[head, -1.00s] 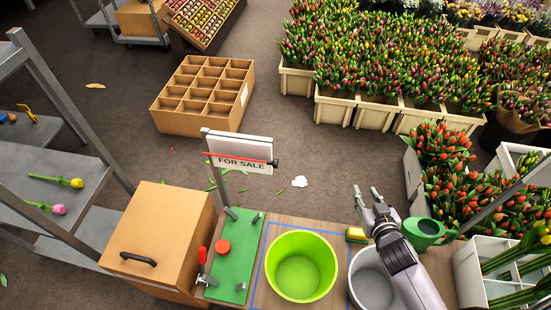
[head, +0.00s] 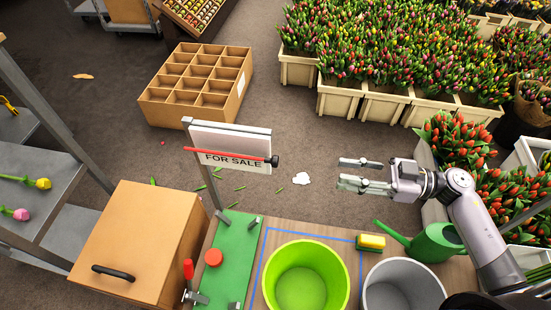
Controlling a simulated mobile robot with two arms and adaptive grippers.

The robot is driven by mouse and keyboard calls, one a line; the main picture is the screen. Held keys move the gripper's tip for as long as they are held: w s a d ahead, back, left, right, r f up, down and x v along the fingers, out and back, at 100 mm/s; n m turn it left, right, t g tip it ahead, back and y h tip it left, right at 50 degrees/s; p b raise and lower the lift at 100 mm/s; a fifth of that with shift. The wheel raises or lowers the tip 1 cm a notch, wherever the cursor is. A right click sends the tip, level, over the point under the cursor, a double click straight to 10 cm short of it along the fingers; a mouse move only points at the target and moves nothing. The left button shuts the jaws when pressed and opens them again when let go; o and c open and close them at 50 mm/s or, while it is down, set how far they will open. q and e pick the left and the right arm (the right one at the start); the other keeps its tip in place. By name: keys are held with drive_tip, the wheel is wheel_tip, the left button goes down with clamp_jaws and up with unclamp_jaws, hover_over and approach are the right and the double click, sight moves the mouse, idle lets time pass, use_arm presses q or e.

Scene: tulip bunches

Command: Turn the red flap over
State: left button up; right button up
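A sign marked FOR SALE (head: 228,160) stands on a grey post behind the green board (head: 233,245). A thin red strip (head: 222,152), which looks like the red flap seen nearly edge-on, runs across the sign just above the lettering. A black knob (head: 275,161) is at its right end. My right gripper (head: 345,174) is to the right of the sign, clear of the knob. Its fingers point left toward the sign; they are apart and nothing is between them. My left gripper is not in view.
A lime green bucket (head: 343,285), a grey bucket (head: 437,290), a yellow sponge (head: 371,241) and a green watering can (head: 436,243) stand on the bench. A wooden box (head: 140,235) is at left. The green board carries a red button (head: 213,257) and a red-handled clamp (head: 188,270).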

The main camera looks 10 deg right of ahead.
sight(276, 162)
drive_tip(key=p+x, duration=0.1)
drive_tip(key=x, duration=1.5)
drive_tip(key=shift+a+p, duration=0.15)
drive_tip(key=shift+p, duration=0.25)
drive_tip(key=shift+c, duration=0.3)
clamp_jaws()
